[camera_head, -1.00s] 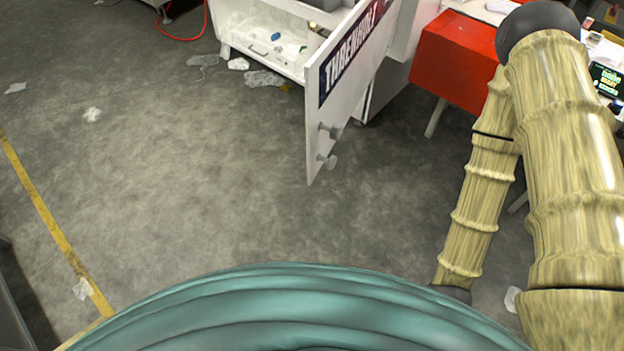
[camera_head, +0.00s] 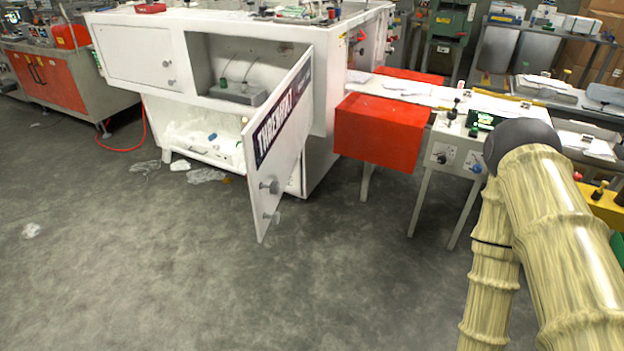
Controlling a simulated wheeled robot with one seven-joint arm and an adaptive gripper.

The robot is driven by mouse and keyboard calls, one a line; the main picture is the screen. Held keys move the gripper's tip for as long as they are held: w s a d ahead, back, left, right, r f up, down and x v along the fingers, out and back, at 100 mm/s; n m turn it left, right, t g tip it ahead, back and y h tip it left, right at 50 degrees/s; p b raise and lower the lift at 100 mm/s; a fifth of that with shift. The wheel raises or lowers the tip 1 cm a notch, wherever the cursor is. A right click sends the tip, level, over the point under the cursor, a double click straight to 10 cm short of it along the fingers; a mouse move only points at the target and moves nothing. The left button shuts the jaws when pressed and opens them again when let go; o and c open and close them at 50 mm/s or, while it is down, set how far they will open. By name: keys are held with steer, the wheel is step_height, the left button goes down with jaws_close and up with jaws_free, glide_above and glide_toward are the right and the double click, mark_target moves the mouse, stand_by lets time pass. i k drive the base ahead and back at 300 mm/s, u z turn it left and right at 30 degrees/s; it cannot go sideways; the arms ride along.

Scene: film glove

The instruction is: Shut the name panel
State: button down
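My arm, in tan ribbed sleeves, is at the right of the view, apart from the panel. My gripper is out of view.
A red box-like unit (camera_head: 380,130) and a legged control stand (camera_head: 455,150) are right of the panel. Crumpled film scraps (camera_head: 206,175) lie on the floor below the cabinet. The grey floor (camera_head: 150,270) in front is mostly clear. A closed white door (camera_head: 136,55) is at left.

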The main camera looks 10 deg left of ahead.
mark_target(273, 142)
steer(key=z, duration=0.9)
steer(key=i, duration=0.9)
steer(key=u, duration=1.6)
